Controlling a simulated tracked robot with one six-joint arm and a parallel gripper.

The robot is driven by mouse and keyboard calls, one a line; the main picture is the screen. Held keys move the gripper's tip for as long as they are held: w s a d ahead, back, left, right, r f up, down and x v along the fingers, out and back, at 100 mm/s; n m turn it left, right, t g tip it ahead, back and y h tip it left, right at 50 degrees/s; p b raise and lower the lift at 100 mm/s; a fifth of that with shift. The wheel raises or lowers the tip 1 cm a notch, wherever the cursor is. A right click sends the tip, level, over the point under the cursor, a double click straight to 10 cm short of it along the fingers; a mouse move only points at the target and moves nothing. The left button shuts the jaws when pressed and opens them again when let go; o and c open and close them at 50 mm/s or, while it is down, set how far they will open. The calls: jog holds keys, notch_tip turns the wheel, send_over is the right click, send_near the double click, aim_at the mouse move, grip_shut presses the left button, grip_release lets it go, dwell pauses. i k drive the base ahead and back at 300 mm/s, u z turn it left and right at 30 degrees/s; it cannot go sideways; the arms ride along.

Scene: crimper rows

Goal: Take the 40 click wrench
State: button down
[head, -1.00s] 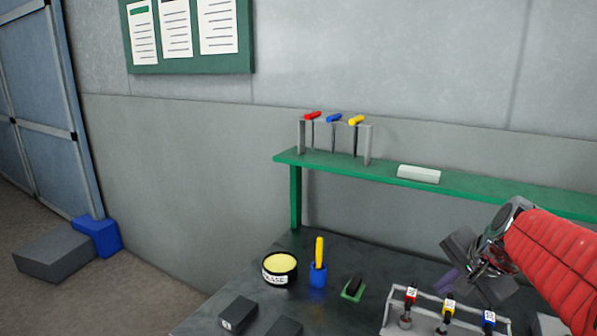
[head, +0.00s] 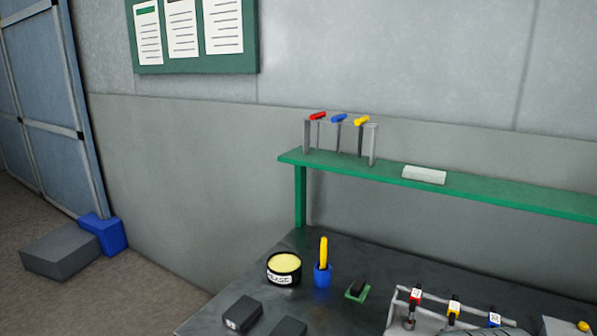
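A light metal rack (head: 398,302) stands on the dark bench at the lower right. It holds three tools with coloured collars and small white tags: a red one (head: 414,297), a yellow one (head: 454,308) and a blue one (head: 493,320). The tag markings are too small to read, so I cannot tell which is the 40 click wrench. The lower parts of the tools are cut off or hidden at the bottom edge. A grey shape shows at the bottom edge by the rack; I cannot tell what it is. My gripper is not recognisable in this view.
On the bench stand a grease tub (head: 284,268), a blue cup (head: 322,278) with a yellow-handled tool, a green-based block (head: 357,290) and dark boxes (head: 243,314). Behind is a green shelf (head: 480,196) with a rack of coloured-handled tools (head: 340,137) and a white block (head: 424,175).

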aim_at(409, 320)
jog(key=k, duration=1.35)
jog(key=u, duration=0.5)
jog(key=i, duration=1.85)
jog(key=z, duration=0.4)
